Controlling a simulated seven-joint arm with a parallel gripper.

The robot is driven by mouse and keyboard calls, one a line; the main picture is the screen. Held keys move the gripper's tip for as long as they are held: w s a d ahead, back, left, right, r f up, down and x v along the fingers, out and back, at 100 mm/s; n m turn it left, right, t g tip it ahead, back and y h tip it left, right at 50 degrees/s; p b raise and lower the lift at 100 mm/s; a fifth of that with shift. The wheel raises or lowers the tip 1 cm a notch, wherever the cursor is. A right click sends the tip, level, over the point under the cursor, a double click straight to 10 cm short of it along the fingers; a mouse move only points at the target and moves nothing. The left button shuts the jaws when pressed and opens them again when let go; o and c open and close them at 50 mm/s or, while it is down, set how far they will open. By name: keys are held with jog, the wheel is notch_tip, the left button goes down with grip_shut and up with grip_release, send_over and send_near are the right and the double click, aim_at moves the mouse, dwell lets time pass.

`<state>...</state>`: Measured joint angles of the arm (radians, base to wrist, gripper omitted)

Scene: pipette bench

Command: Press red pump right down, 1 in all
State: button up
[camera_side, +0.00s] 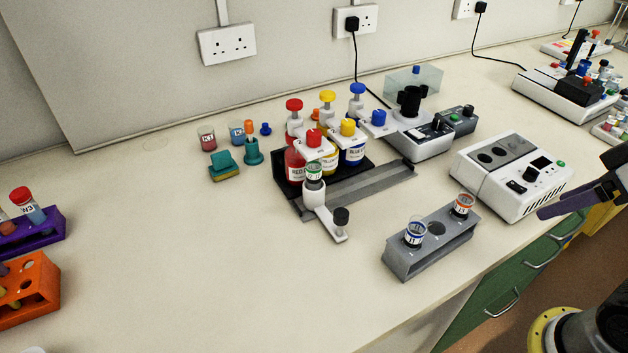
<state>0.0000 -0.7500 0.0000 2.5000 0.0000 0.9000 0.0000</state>
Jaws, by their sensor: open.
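The red pump (293,105) is a round red knob on top of the red-labelled bottle (294,165), and it stands raised. A white arm with a red cap (314,136) reaches forward from that bottle. A glass vial with a green-marked label (314,171) stands below this cap in a white holder (315,194). My gripper (588,193) is at the right edge, partly cut off by the frame, with a dark finger pointing left. It is open, far from the red pump, and nothing shows held in it.
Yellow (327,96) and blue (357,89) pumps stand to the right of the red one. A grey rail (365,188) runs in front. A grey rack (440,245) with vials and a white device (512,175) lie between my gripper and the bottles.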

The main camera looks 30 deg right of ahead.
grip_shut()
dwell(1.5)
